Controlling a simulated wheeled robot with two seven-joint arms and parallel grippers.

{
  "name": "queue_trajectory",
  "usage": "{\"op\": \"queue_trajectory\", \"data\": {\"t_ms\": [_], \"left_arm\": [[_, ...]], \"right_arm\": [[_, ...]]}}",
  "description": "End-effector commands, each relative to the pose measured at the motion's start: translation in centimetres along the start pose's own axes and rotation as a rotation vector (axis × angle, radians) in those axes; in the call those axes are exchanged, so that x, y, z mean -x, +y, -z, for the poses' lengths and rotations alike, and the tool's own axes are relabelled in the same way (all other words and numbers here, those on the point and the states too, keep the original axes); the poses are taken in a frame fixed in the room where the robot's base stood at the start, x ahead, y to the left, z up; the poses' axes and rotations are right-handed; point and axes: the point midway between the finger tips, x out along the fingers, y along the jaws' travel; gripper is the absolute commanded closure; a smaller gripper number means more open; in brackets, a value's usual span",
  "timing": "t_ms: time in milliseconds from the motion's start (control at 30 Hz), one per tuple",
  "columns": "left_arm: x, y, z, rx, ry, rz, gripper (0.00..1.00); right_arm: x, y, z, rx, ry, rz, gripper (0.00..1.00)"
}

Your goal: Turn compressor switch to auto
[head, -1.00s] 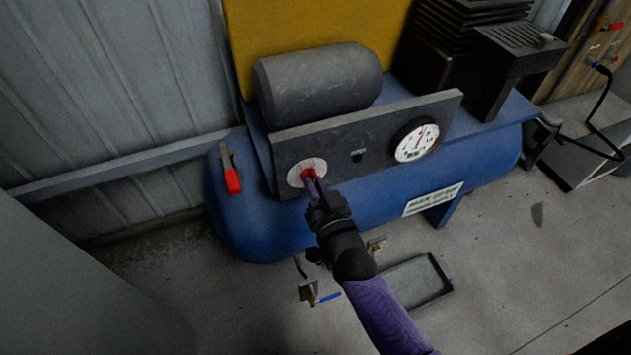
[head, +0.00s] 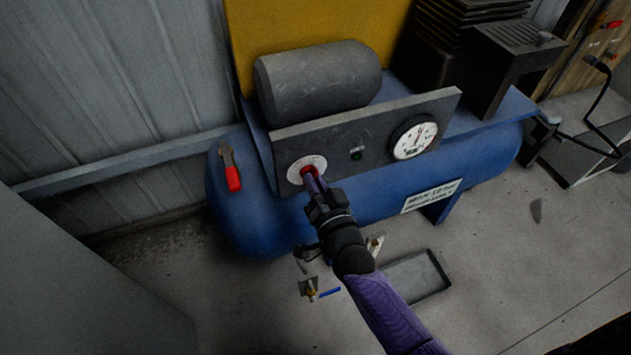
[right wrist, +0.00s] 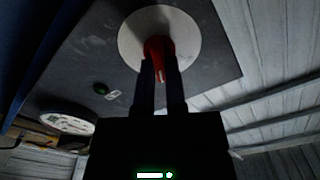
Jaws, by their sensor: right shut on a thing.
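The compressor's red switch knob (head: 306,171) sits on a round white dial (head: 294,175) at the left end of a dark grey panel (head: 381,133). My right gripper (head: 312,178) is shut on the knob. In the right wrist view, the two fingers (right wrist: 160,75) flank the red knob (right wrist: 157,48) in front of the white dial (right wrist: 187,35). The dial's markings are too small to read. My left gripper is not in view.
A round white gauge (head: 414,138) is on the panel's right. The panel stands on a blue tank (head: 263,227) with a red-handled lever (head: 232,178) at left. A blue-handled valve (head: 329,292) and a dark tray (head: 418,279) are below.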

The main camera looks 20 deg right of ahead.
Motion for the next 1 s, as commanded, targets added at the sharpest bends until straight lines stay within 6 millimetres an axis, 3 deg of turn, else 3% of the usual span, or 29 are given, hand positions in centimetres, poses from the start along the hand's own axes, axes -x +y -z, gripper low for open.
{"op": "queue_trajectory", "data": {"t_ms": [67, 100, 267, 533, 633, 1000], "left_arm": [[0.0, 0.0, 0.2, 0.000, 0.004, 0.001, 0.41], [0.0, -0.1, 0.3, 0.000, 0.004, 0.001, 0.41], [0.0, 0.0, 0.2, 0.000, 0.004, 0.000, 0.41], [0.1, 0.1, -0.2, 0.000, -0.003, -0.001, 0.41], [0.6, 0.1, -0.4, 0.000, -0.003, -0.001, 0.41], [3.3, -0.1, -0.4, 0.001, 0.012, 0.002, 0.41]], "right_arm": [[0.0, 0.0, 0.0, -0.002, 0.000, 0.000, 1.00], [0.0, 0.0, 0.0, -0.002, 0.000, 0.000, 0.81], [0.0, 0.0, 0.0, -0.001, 0.000, 0.000, 0.50], [0.1, 0.0, 0.0, 0.000, 0.000, 0.000, 0.50], [1.0, -0.1, 0.2, 0.002, -0.001, 0.000, 0.50], [8.7, -0.1, 0.2, 0.000, -0.001, 0.000, 0.50]]}}
